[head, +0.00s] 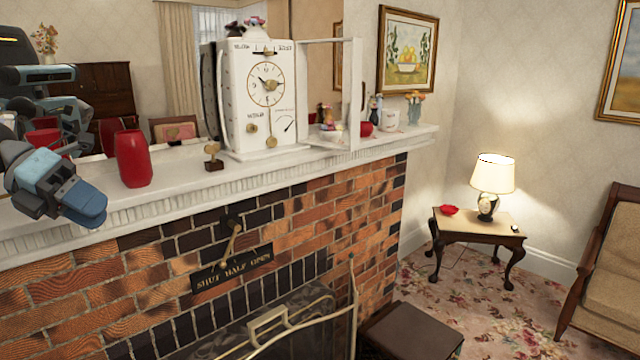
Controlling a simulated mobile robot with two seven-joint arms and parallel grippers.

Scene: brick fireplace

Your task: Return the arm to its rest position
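My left gripper (84,206) is at the left edge of the head view, in front of the mantel's left end. Its blue fingertips point right and down. I see nothing held in it, but the angle hides whether the fingers are apart. A red vase (132,160) stands upright on the white mantel (180,188), just right of the gripper and apart from it. My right gripper is not in view.
A white clock (262,100) stands on the mantel with its glass door (354,95) swung open. A small brown key-like piece (213,158) stands left of it. A mirror behind reflects my arm. A metal fire screen (290,325) is below; a lamp table (478,228) is at right.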

